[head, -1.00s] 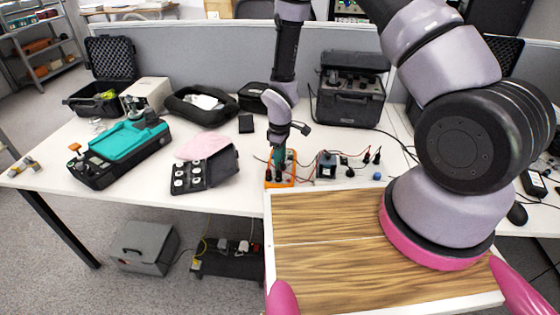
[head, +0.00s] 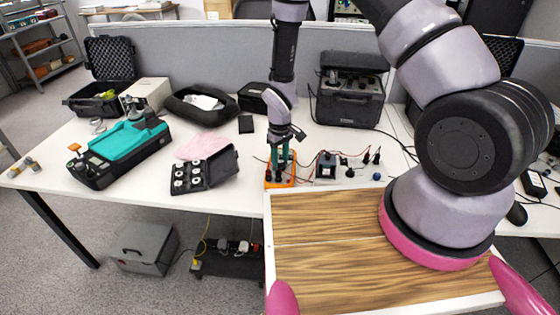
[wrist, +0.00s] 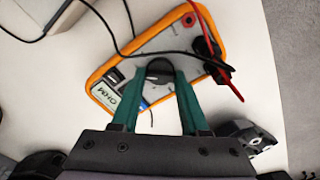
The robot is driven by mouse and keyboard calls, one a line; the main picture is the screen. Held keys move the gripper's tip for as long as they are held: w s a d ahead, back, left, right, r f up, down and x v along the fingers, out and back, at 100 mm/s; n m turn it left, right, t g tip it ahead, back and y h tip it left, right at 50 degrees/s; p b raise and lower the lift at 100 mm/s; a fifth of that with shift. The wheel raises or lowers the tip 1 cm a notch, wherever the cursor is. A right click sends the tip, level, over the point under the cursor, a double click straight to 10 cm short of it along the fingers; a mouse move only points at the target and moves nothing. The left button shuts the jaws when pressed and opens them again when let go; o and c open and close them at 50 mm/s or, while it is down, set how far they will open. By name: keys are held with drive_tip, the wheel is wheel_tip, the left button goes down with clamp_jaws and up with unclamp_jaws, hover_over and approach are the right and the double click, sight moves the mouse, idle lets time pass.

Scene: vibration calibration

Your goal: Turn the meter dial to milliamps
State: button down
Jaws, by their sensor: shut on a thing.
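The orange-edged meter (wrist: 103,92) lies face up on the white table in the wrist view, with a small display (wrist: 107,95) and probe leads plugged in at its right end. Its dark round dial (wrist: 158,70) sits between the green fingertips of my gripper (wrist: 159,80), which is shut on it. In the head view my gripper (head: 281,160) points down over the meter (head: 280,184) and hides much of it. The dial's marking cannot be read.
Red and black leads run over the meter to a small dark box (head: 326,166) on its right. An open black case with round weights (head: 204,171) lies to the left. A wood-topped surface (head: 330,240) is in front.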

drive_tip(key=shift+c, duration=2.1)
unclamp_jaws()
drive_tip(key=shift+r, duration=0.1)
wheel_tip(320, 180, up, 11)
drive_tip(key=shift+f, duration=0.2)
